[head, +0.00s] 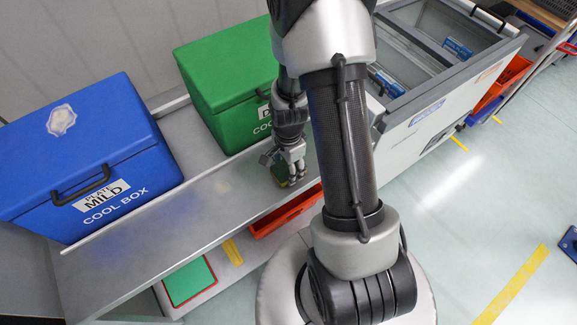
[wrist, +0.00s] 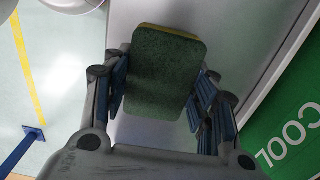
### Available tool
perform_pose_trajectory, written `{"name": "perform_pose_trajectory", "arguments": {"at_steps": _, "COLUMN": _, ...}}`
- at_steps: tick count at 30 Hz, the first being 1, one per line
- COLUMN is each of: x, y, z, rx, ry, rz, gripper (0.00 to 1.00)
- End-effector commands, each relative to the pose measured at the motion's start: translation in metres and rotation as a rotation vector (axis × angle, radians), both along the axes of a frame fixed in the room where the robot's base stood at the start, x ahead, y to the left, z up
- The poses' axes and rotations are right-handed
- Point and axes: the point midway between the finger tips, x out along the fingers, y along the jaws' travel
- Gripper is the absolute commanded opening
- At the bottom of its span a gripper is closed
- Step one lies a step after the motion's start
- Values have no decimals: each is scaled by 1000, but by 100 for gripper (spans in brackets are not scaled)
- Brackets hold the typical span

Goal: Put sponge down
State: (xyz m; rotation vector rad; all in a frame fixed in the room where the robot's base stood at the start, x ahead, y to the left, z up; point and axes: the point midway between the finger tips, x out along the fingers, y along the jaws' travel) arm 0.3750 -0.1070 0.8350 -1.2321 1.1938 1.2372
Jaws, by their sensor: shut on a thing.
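The sponge (wrist: 160,75) has a green scouring face and a yellow edge. It sits between the fingers of my gripper (wrist: 160,95) in the wrist view, with the fingers shut on its two sides. In the head view my gripper (head: 288,172) points down over the grey metal shelf (head: 160,225), near its right part, in front of the green cool box. The sponge (head: 282,180) shows there only in small part, below the fingers. I cannot tell whether it touches the shelf.
A blue cool box (head: 90,150) stands at the left and a green cool box (head: 225,75) behind my gripper. A white glass-topped chest (head: 435,110) is to the right. An orange tote (head: 285,212) is below the shelf. The shelf's left part is clear.

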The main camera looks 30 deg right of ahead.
Motion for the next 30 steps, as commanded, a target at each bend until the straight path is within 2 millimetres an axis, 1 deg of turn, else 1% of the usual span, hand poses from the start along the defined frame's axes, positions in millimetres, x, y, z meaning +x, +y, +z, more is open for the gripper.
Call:
{"name": "perform_pose_trajectory", "arguments": {"at_steps": 3, "x": 0, "y": 0, "z": -5, "rx": 0, "ry": 1, "rz": 0, "gripper": 31}}
{"name": "perform_pose_trajectory", "arguments": {"at_steps": 4, "x": 0, "y": 0, "z": -4, "rx": 0, "ry": 1, "rz": 0, "gripper": 54}}
{"name": "perform_pose_trajectory", "arguments": {"at_steps": 12, "x": 0, "y": 0, "z": -3, "rx": 0, "ry": 1, "rz": 0, "gripper": 72}}
{"name": "perform_pose_trajectory", "arguments": {"at_steps": 23, "x": 0, "y": 0, "z": -2, "rx": 0, "ry": 1, "rz": 0, "gripper": 73}}
{"name": "perform_pose_trajectory", "arguments": {"at_steps": 26, "x": 0, "y": 0, "z": 7, "rx": 0, "ry": -1, "rz": 0, "gripper": 73}}
{"name": "perform_pose_trajectory", "arguments": {"at_steps": 29, "x": 1, "y": 0, "z": 24, "rx": -1, "ry": -2, "rz": 0, "gripper": 73}}
{"name": "perform_pose_trajectory", "arguments": {"at_steps": 30, "x": 1, "y": 0, "z": 33, "rx": -1, "ry": -3, "rz": 0, "gripper": 73}}
